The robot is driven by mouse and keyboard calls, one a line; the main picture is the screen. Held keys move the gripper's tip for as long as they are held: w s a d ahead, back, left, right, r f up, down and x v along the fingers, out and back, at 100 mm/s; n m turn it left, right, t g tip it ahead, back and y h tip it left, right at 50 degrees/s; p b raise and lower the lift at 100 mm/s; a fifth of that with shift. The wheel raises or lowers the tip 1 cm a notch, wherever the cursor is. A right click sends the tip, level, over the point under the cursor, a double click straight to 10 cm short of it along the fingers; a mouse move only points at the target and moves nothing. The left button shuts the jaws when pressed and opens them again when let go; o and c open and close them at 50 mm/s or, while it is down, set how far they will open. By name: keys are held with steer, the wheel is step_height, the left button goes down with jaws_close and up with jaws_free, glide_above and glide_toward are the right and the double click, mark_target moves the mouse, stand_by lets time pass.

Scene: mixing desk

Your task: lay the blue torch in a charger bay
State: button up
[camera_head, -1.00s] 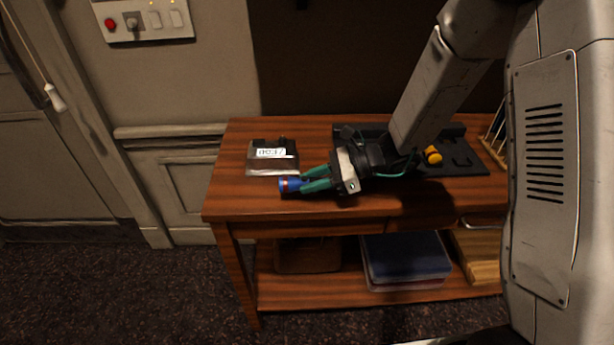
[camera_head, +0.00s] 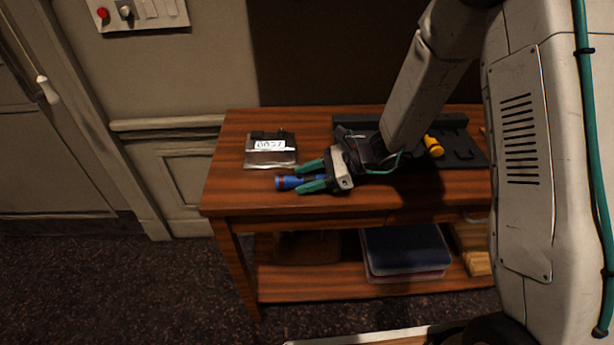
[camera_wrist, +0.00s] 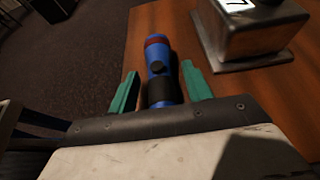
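The blue torch (camera_head: 285,182) with a red band lies on the wooden desk (camera_head: 225,190), near its front left. My gripper (camera_head: 309,176) is open, its two green fingers on either side of the torch. In the wrist view the torch (camera_wrist: 161,62) lies between the fingers (camera_wrist: 160,80), with a gap on each side. The black charger tray (camera_head: 467,150) is at the desk's right and holds a yellow torch (camera_head: 434,147). My arm hides part of the tray, so I cannot see all its bays.
A small metal box with a white label (camera_head: 270,146) stands just behind the blue torch; it also shows in the wrist view (camera_wrist: 250,38). The desk's left end is bare. A lower shelf holds a blue-lidded box (camera_head: 405,250).

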steer(key=shift+d, duration=0.1)
steer(key=v, duration=0.7)
steer(key=shift+d, duration=0.35)
